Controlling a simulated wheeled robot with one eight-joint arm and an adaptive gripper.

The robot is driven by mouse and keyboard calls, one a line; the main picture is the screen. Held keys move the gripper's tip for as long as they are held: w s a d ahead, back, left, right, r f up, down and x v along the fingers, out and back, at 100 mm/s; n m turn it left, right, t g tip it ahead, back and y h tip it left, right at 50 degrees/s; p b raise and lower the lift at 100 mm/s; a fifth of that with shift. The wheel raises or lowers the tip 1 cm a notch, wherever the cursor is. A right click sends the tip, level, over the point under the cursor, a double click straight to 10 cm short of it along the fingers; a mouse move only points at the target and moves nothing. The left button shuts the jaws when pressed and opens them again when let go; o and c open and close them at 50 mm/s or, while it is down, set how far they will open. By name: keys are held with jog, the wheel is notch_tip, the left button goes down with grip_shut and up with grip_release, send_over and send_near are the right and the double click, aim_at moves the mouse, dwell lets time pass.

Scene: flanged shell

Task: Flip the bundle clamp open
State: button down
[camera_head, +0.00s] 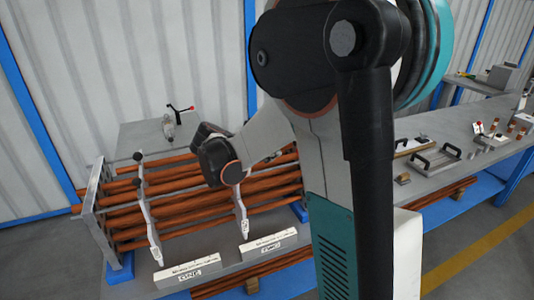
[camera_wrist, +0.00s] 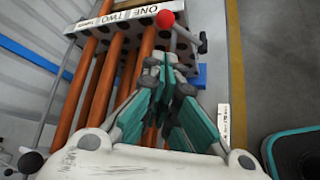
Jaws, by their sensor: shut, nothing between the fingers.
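A small metal clamp with a red-tipped handle (camera_head: 182,109) stands on the grey bench top behind the tube bundle in the head view. The orange-brown tube bundle (camera_head: 165,204) lies horizontally.
Upright bars with black knobs (camera_head: 148,208) cross the tubes. Pale blocks marked ONE (camera_head: 187,273) and TWO (camera_head: 268,245) stand in front. An end plate (camera_head: 97,203) holds the tubes at left. Trays with handles (camera_head: 436,158) lie on the bench at right.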

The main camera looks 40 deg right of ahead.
jog(key=shift+d, duration=0.1)
dwell(0.3)
jog(key=b+x, duration=0.3)
jog(key=x, duration=0.7)
jog(key=shift+s+r+m+t, duration=0.3)
jog(key=shift+r+m+t, duration=0.1)
jog(key=shift+t, duration=0.1)
dwell(0.4)
jog(key=s+a+r+m+t+h+b, duration=0.1)
jog(key=s+a+m+t+h, duration=0.1)
jog(key=s, duration=0.4)
jog(key=shift+s+r+m+t, duration=0.3)
jog(key=shift+s+r+m, duration=0.05)
jog(key=shift+r+m, duration=0.05)
dwell(0.5)
dwell(0.6)
